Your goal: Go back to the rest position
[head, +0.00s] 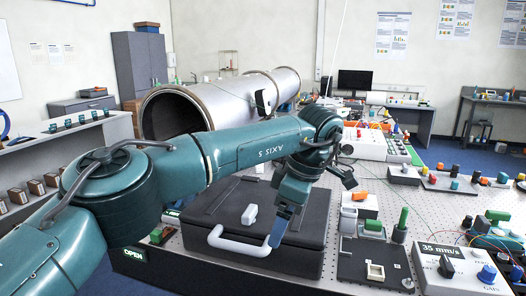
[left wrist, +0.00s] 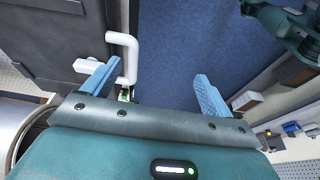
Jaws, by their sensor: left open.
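My left arm reaches in from the left across the head view. Its left gripper (head: 279,236) points down in front of the black case (head: 305,225), just right of the case's white handle (head: 240,246). In the left wrist view the two blue fingers of the gripper (left wrist: 154,84) stand wide apart with nothing between them. The white handle (left wrist: 126,55) shows close by the left finger; I cannot tell whether they touch. The case (left wrist: 60,45) fills the upper left there. My right gripper is not seen.
A pipe (head: 225,98) lies behind the arm. A black plate (head: 375,265), a green cylinder (head: 401,226) and a speed control box (head: 455,270) sit right of the case. Shelves (head: 65,150) stand at left. Blue floor (left wrist: 190,45) lies below the gripper.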

